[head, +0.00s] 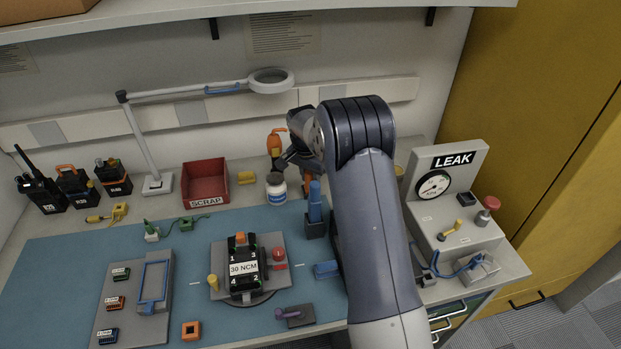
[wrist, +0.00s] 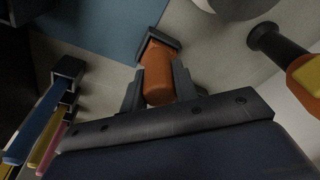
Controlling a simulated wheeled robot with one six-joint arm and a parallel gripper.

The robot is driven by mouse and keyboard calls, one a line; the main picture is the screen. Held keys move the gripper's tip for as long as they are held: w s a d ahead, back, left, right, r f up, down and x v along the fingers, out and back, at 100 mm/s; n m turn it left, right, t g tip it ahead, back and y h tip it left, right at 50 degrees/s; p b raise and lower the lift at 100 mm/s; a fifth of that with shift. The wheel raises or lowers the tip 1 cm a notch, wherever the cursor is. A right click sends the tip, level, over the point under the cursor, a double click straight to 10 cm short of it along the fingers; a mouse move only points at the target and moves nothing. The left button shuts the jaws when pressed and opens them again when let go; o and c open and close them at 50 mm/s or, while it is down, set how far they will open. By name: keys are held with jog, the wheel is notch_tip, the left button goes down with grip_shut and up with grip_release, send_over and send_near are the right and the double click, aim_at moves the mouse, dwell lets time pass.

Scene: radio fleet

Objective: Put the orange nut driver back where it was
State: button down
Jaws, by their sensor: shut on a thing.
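The orange nut driver (wrist: 158,85) shows in the wrist view as a short orange handle between the two dark fingers of my gripper (wrist: 157,92), which is shut on it. A dark square-edged holder (wrist: 158,42) surrounds the handle's far end. How deep the handle sits in it, and whether it is fully seated, I cannot tell.
A black-and-orange tool (wrist: 282,48) is close on the right.

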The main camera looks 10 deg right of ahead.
jog(key=shift+f, duration=0.55)
jog(key=shift+f, duration=0.2)
jog(key=c, duration=1.1)
grip_release()
jog(key=shift+r, duration=0.1)
jog(key=r, duration=0.4)
jog(key=s+a+r, duration=0.1)
jog(key=r, duration=0.3)
jog(key=r+b, duration=0.1)
jog(key=r, duration=0.3)
jog(key=shift+s+a+r, duration=0.1)
jog(key=shift+s+a, duration=0.05)
